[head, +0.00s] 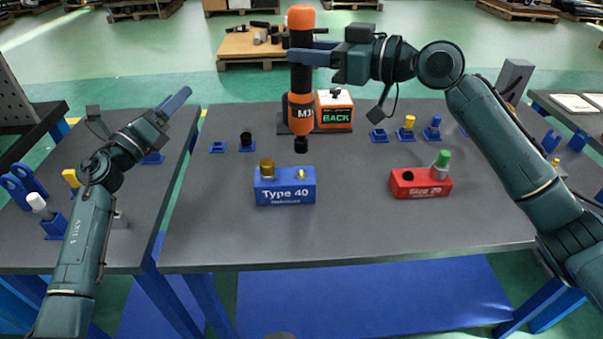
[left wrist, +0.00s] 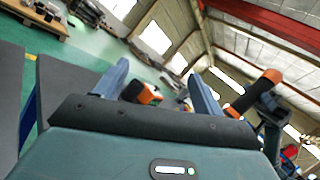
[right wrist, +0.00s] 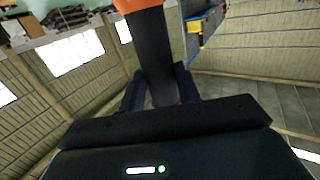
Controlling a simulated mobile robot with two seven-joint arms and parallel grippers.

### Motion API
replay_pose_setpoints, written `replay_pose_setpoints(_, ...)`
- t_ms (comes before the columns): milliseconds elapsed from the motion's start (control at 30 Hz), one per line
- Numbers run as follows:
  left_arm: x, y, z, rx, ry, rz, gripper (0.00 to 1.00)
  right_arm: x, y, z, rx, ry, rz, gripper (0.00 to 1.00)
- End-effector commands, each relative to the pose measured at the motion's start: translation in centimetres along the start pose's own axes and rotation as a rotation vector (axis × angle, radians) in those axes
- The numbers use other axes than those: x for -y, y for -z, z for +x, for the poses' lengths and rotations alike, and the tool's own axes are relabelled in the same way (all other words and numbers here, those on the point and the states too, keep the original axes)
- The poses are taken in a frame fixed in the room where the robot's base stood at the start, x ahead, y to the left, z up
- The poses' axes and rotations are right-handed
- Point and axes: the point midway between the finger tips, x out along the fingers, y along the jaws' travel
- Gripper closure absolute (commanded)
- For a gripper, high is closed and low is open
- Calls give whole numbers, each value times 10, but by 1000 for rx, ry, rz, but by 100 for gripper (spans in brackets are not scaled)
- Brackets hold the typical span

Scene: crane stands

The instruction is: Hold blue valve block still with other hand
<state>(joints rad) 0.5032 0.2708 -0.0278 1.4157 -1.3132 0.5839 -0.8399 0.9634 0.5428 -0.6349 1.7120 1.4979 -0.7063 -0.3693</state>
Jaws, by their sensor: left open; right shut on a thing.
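The blue valve block (head: 285,187), marked "Type 40", sits upright on the middle table, with a brass fitting (head: 267,168) on its top left and a smaller brass piece at its top right. My left gripper (head: 179,99) is open and empty, raised over the left side, well apart from the block. It also shows open in the left wrist view (left wrist: 162,85). My right gripper (head: 303,57) is shut on an orange and black power tool (head: 301,95), held upright with its tip above the block. The right wrist view shows the tool's black grip (right wrist: 154,50) between the fingers.
A red "Size 70" block (head: 421,184) with a green-topped piece stands to the right. Behind are an orange "BACK" box (head: 334,112) and several small blue holders (head: 379,135). The front of the table is clear.

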Motion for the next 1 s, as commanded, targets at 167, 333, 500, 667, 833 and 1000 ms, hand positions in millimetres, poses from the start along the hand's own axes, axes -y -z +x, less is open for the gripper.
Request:
replay_pose_setpoints(167, 30, 62, 23, -329, 219, 236, 31, 0, 4, -1, -10, -1, -3, 100)
replay_pose_setpoints(333, 42, 114, 11, -636, 438, 431, 31, 0, 4, -1, -10, -1, -3, 100)
replay_pose_setpoints(500, 39, 143, -16, -876, 617, 551, 31, 0, 4, -1, -10, -1, -3, 100)
replay_pose_setpoints(667, 35, 152, -36, -1009, 721, 599, 31, 0, 4, -1, -10, -1, -3, 100)
replay_pose_setpoints(833, 33, 158, -44, -1059, 761, 612, 31, 0, 4, -1, -10, -1, -3, 100)
replay_pose_setpoints(1000, 37, 171, -41, -1062, 765, 611, 31, 0, 4, -1, -10, -1, -3, 100)
